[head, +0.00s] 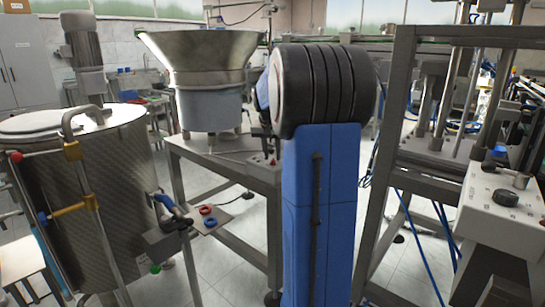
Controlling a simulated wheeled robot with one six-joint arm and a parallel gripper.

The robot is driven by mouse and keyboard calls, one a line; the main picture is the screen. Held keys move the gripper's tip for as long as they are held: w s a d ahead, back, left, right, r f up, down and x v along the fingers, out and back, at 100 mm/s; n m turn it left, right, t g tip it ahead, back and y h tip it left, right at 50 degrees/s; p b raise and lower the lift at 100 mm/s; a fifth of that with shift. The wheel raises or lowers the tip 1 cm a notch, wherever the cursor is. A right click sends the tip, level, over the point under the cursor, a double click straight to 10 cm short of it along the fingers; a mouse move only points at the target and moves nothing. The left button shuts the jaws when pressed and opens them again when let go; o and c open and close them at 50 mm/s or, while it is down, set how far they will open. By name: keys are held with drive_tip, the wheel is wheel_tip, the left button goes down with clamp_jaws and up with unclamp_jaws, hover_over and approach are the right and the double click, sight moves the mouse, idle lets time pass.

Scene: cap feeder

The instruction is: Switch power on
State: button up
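The cap feeder has a wide metal bowl (200,55) on a grey drum (210,108), standing on a metal table (215,150). A small control box (262,159) with a red spot sits at the table's right front corner. I cannot make out a power switch or its position. My blue arm column with its black ribbed joint stands in front, just right of the box. Part of my arm shows behind its left edge. Dark parts there, just above the box, may be my gripper (266,133). They are too small and hidden to show its fingers or any contact.
A large steel tank (85,205) with red and yellow fittings stands at left. A red ring (206,210) and a blue ring (210,222) lie on a low plate. A metal frame (385,200) and a white machine with a black knob (506,197) stand right. Some tiled floor is clear.

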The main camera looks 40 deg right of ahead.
drive_tip(key=shift+w+d+f, duration=0.1)
drive_tip(key=shift+d+f, duration=0.1)
drive_tip(key=shift+f, duration=0.35)
clamp_jaws()
drive_tip(key=shift+m, duration=0.3)
drive_tip(key=m, duration=0.1)
drive_tip(key=m+g, duration=0.1)
drive_tip(key=m, duration=0.1)
drive_tip(key=m+g+h, duration=0.1)
drive_tip(key=m, duration=0.1)
drive_tip(key=shift+w+a, duration=0.1)
drive_tip(key=shift+w, duration=0.2)
drive_tip(key=m+g, duration=0.1)
drive_tip(key=m, duration=0.2)
drive_tip(key=m+g, duration=0.1)
drive_tip(key=m, duration=0.2)
drive_tip(key=shift+w+g, duration=0.2)
drive_tip(key=shift+g, duration=0.1)
drive_tip(key=shift+m+y, duration=0.3)
